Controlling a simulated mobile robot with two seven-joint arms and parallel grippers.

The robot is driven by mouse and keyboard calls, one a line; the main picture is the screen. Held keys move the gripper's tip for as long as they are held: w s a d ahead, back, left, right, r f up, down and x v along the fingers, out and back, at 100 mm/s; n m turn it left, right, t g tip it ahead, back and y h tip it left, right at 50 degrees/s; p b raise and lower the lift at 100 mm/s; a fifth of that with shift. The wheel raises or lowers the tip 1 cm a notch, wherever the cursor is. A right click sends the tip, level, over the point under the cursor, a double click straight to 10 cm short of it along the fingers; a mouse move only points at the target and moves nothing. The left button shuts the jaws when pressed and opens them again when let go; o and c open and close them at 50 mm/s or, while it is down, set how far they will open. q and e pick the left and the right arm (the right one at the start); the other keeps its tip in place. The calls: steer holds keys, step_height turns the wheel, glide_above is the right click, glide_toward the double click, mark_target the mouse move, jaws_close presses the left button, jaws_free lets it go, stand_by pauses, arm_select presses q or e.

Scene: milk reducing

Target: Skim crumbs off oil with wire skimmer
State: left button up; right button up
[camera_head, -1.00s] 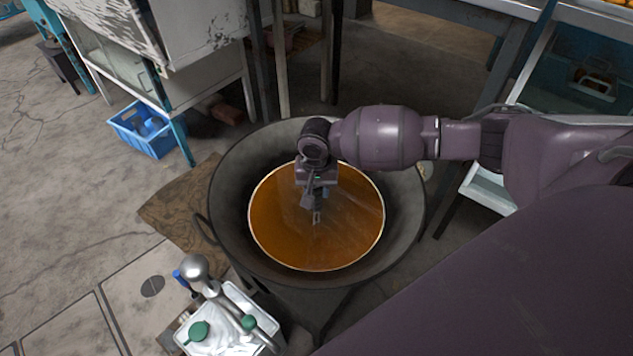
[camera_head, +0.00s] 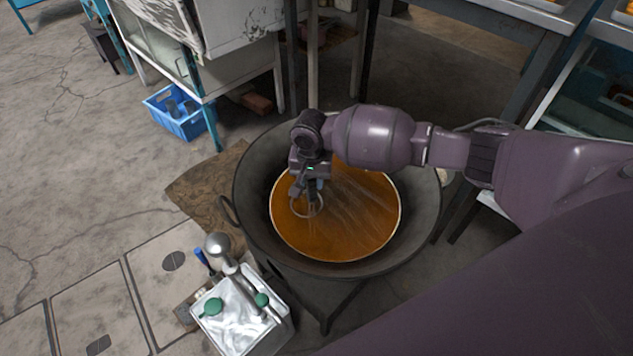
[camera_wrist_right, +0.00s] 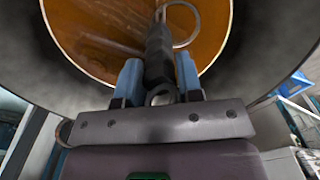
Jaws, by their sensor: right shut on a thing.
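A large dark wok (camera_head: 424,205) holds a round pool of orange-brown oil (camera_head: 340,225) with pale streaks on its surface. My right gripper (camera_head: 307,190) is over the left part of the oil. It is shut on the dark handle of the wire skimmer (camera_head: 307,206), whose round wire hoop shows at the oil. In the right wrist view the handle (camera_wrist_right: 158,55) sits between the two blue-grey fingers, and the hoop (camera_wrist_right: 198,22) is ahead over the oil. I cannot tell whether the hoop is dipped in the oil. Single crumbs are too small to make out. My left gripper is not in view.
A metal container (camera_head: 240,318) with green lids and a ladle-like tool (camera_head: 219,247) stands at the front left of the wok. A blue crate (camera_head: 176,115) lies on the floor behind left, near a white cabinet (camera_head: 240,75). Brown cardboard (camera_head: 205,185) lies left of the wok.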

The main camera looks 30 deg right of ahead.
step_height(320, 180, up, 3)
steer(key=shift+r+p, duration=0.2)
steer(key=shift+p, duration=0.8)
steer(key=shift+r+p, duration=0.65)
steer(key=shift+r, duration=0.05)
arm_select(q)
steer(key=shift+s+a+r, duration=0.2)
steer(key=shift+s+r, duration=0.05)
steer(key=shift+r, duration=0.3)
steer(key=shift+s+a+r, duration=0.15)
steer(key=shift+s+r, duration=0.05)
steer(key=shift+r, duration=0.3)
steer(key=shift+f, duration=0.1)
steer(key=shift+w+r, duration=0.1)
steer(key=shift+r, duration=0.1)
